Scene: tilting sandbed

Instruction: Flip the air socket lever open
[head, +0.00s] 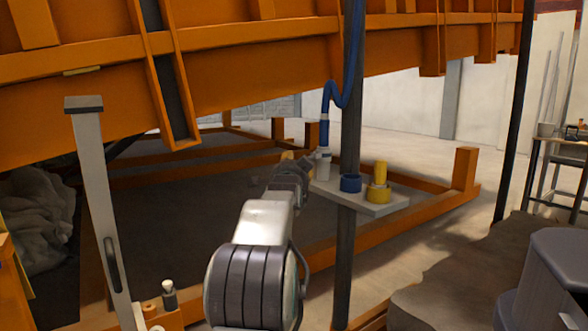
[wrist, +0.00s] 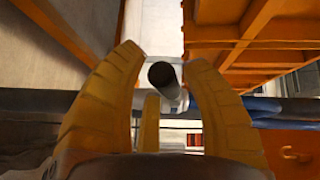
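A small shelf (head: 388,209) on a dark post carries a pale socket fitting (head: 323,165) with a blue hose (head: 326,110) running up from it, a blue fitting (head: 350,184) and a yellow fitting (head: 378,185). My gripper (head: 297,157) is just left of the pale fitting. In the wrist view my gripper's yellow fingers (wrist: 168,60) are spread apart. A grey cylinder with a dark round end (wrist: 162,75) shows between their tips, with visible gaps on both sides. I cannot tell for sure whether it is the air socket lever.
The orange sandbed frame (head: 230,85) hangs above the shelf. A dark post (head: 352,130) stands right of my gripper. A grey upright (head: 92,180) stands to the left. The blue hose (wrist: 250,106) passes right of the fingers.

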